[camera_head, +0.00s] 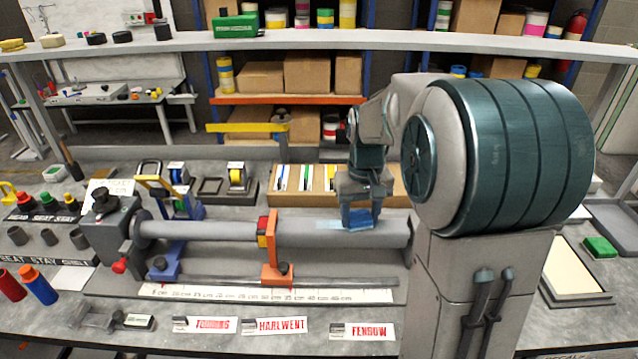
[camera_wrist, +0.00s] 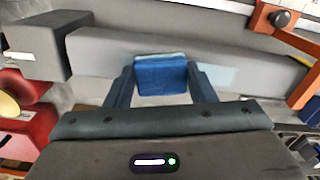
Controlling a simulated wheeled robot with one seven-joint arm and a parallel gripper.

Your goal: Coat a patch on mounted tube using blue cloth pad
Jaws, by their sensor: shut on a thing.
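The mounted tube (camera_head: 191,230) is grey and lies level across the bench, held at the left by a dark clamp block (camera_head: 110,222). It also crosses the wrist view (camera_wrist: 120,52). My gripper (camera_head: 358,216) is over the tube's right part, shut on the blue cloth pad (camera_head: 357,225). In the wrist view, the blue pad (camera_wrist: 160,74) sits between the fingers and looks to be against the tube; firm contact is hard to tell. A pale blue patch (camera_head: 331,225) shows on the tube just left of the pad, also in the wrist view (camera_wrist: 217,76).
An orange bracket (camera_head: 273,255) with a dark knob stands around the tube left of my gripper. A ruler strip (camera_head: 260,293) runs along the front. Tape rolls (camera_head: 238,178) and a wooden tray (camera_head: 312,187) stand behind. Name cards (camera_head: 282,326) lie in front.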

